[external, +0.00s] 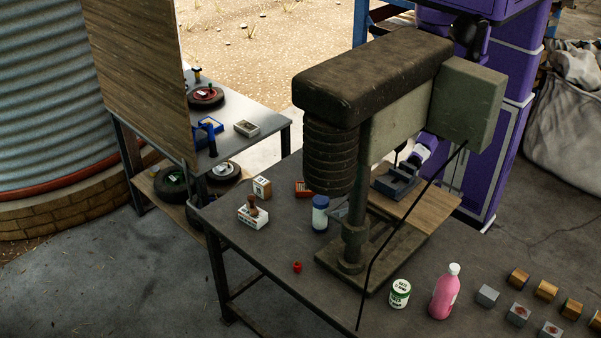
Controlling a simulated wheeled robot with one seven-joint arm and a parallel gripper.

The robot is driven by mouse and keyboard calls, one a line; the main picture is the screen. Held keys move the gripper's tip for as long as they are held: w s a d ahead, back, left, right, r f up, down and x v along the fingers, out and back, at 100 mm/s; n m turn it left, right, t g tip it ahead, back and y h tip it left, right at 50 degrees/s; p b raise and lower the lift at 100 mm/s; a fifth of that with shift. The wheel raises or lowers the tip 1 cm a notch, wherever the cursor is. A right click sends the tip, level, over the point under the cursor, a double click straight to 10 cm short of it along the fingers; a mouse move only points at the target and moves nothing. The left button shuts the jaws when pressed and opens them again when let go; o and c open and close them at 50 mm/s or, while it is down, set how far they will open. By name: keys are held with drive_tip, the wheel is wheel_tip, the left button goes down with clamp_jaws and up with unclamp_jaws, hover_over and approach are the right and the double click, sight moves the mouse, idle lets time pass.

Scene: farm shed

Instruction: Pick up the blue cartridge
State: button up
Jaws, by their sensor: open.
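My gripper (402,162) shows only in part behind the drill press, low over a dark blue-grey open tray (398,188). Its jaws are open, and I see nothing held between them. The press hides much of my arm. I cannot tell for sure which thing is the blue cartridge. A blue jar-like cylinder with a white band (320,214) stands upright on the near bench, left of the press column. A small dark blue upright piece (210,133) stands on the far left bench. The inside of the tray is too small and dark to read.
The drill press (385,95) is a tall obstacle on the near bench. A pink bottle (444,292), a white-green can (400,293), a red piece (297,267) and several small blocks (488,296) stand along the front.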

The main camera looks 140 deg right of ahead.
sight(320, 214)
drive_tip(key=p+x, duration=0.1)
drive_tip(key=x, duration=0.5)
drive_tip(key=shift+w+f+p, duration=0.1)
drive_tip(key=shift+w+p, duration=0.25)
drive_tip(key=shift+w, duration=0.1)
drive_tip(key=c, duration=1.6)
